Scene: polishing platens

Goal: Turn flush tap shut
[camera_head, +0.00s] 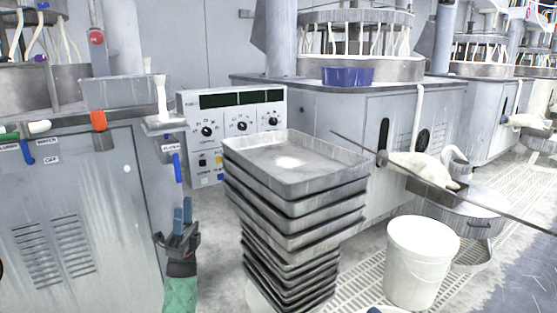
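The flush tap's blue lever (177,168) hangs nearly upright at the right corner of the left machine, beside a small label that seems to read FLUSH (169,148). My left gripper (182,212) is just below the lever, with its two blue fingers pointing up. A short gap shows between the fingertips and the lever's lower end; I cannot tell their distance in depth. The fingers are seen nearly edge-on and close together, so their opening is unclear. Nothing shows held between them.
A tall stack of metal trays (296,160) stands right of my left gripper. A control panel (235,127) is behind it. Another blue lever (27,151) and an orange handle (98,120) are on the left machine. A white bucket (420,265) stands at right.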

